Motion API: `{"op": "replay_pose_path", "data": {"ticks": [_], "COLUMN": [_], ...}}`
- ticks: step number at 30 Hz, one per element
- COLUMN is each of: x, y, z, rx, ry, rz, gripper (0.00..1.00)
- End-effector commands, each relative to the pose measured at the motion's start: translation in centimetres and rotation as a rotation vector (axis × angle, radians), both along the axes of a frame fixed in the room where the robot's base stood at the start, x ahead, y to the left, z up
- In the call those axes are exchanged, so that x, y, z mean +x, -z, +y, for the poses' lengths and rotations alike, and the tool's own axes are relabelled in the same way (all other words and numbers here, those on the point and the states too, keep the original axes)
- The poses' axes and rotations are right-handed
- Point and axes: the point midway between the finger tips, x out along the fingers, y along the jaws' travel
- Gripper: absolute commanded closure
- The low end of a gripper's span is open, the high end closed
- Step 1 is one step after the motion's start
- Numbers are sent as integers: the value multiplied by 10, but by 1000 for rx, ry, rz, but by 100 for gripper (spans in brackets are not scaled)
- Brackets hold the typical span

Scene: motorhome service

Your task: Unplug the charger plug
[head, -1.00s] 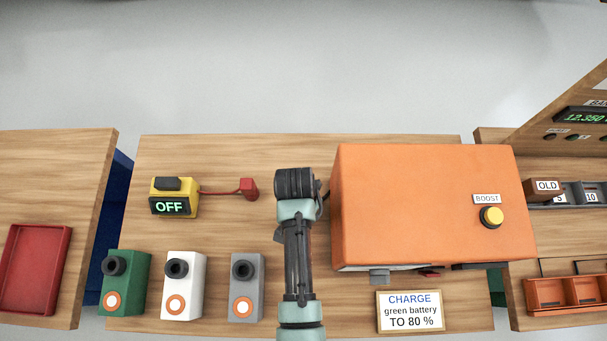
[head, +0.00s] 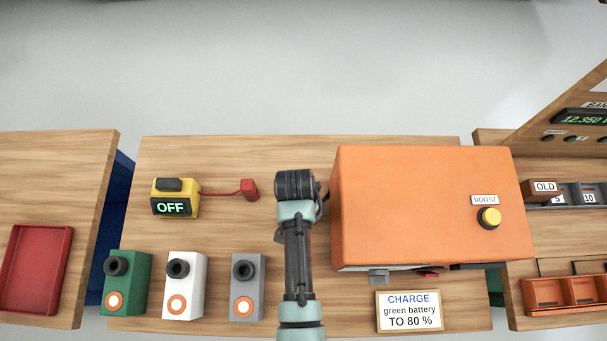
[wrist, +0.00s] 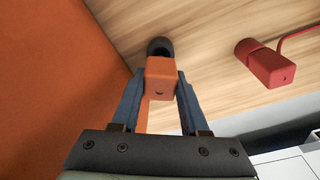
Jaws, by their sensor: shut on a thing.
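An orange block-shaped plug (wrist: 160,78) sits between my gripper's fingers (wrist: 161,88) in the wrist view. My gripper is shut on it. A dark round part (wrist: 159,47) shows at the plug's far end; I cannot tell whether the plug is seated in it. An orange strip, likely its cable, runs back between the fingers. The large orange charger box (head: 425,205) stands just right of my arm in the head view, and its side (wrist: 50,80) fills the left of the wrist view. In the head view my arm hides the gripper and the plug.
A red plug (head: 250,189) on a red cord joins a yellow unit (head: 175,198) reading OFF. Green (head: 135,283), white (head: 191,285) and grey (head: 254,287) batteries stand at front left. A CHARGE sign (head: 409,311) stands before the box. Bare wood lies behind the yellow unit.

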Motion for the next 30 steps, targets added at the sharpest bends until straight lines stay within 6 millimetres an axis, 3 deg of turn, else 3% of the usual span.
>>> {"op": "replay_pose_path", "data": {"ticks": [11,30], "x": [0,0], "y": [1,19], "z": [0,0], "rx": [0,0], "ry": [0,0], "rz": [-1,-1], "gripper": [100,100]}}
